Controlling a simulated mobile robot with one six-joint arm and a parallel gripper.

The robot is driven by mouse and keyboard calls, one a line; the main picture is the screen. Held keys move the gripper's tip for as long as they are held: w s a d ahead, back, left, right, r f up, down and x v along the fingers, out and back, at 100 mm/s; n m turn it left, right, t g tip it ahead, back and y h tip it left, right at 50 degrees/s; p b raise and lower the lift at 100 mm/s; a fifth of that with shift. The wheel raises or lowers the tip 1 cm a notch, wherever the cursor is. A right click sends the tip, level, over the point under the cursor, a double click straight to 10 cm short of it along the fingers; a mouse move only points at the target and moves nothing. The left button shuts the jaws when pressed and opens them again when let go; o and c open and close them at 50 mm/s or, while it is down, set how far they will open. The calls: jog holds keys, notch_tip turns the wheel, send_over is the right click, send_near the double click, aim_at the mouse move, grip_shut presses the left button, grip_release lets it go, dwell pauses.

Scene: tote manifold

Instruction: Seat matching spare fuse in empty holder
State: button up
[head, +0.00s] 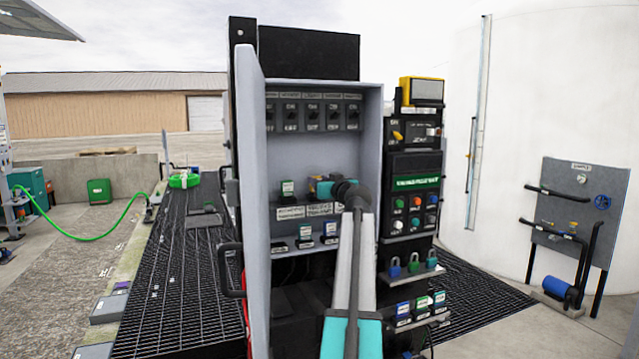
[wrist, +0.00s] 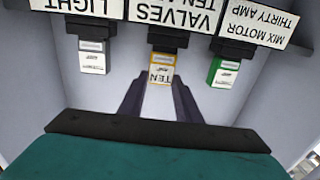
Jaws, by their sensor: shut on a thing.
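In the wrist view, which sees the labels upside down, my gripper (wrist: 159,88) is shut on a yellow-edged fuse marked TEN (wrist: 161,74). The fuse meets the black holder (wrist: 167,38) at the VALVES label (wrist: 175,12); I cannot tell how deep it sits. A green fuse (wrist: 223,72) is in the holder by the MIX MOTOR THIRTY AMP label (wrist: 250,22). A pale fuse (wrist: 93,58) is in the holder by the LIGHT label. In the head view my gripper (head: 324,188) is inside the grey cabinet (head: 372,130), and my arm hides part of the holder row.
The cabinet door (head: 254,190) stands open at the left. A control panel (head: 415,190) and padlocks (head: 413,264) are close on the right.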

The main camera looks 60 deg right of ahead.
jog(key=shift+f, duration=0.15)
jog(key=o, duration=1.1)
jog(key=shift+a, duration=0.1)
jog(key=b+v, duration=0.5)
jog(key=v, duration=0.8)
jog(key=shift+s+a, duration=0.2)
jog(key=shift+s, duration=0.1)
jog(key=shift+s+f, duration=0.1)
